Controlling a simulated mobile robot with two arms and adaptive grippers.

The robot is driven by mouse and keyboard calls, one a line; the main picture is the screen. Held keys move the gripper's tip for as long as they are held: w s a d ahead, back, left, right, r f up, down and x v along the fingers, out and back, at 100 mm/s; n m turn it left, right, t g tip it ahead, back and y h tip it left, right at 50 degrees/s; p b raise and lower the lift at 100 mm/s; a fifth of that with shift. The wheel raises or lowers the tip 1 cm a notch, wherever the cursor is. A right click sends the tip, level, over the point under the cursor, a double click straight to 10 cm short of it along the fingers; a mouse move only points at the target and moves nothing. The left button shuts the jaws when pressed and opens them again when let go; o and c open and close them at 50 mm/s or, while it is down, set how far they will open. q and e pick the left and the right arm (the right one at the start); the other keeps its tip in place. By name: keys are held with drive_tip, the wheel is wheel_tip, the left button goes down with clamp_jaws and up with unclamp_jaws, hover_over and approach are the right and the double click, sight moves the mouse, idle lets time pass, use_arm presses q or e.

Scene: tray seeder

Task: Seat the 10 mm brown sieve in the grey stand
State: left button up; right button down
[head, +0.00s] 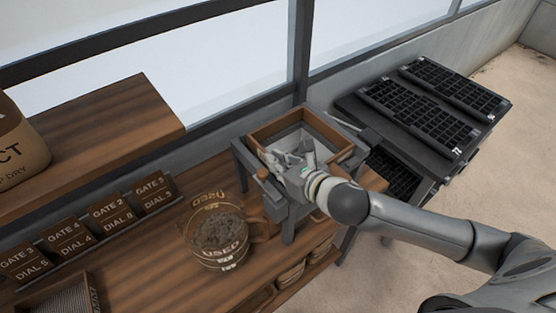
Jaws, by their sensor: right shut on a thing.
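A square brown-framed sieve (263,136) sits at the top of the grey stand (240,157), at the end of the wooden bench. Its frame looks roughly level, within the stand's top. Whether it rests fully down on all sides I cannot tell, and no size mark is readable on it. My right gripper (284,164) reaches in from the right over the near side of the sieve and is shut on it; the fingers hide the grip point and part of the near rim. My left gripper is out of view.
A clear tub marked USED (219,257), holding dark soil, stands left of the stand. Gate and dial cards (103,219) line the bench's back. Another mesh sieve (62,304) lies at bottom left. Black seed trays (440,100) lie on a dark table at right.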

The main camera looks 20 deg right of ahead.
drive_tip(key=c, duration=1.5)
unclamp_jaws()
drive_tip(key=shift+f, duration=0.1)
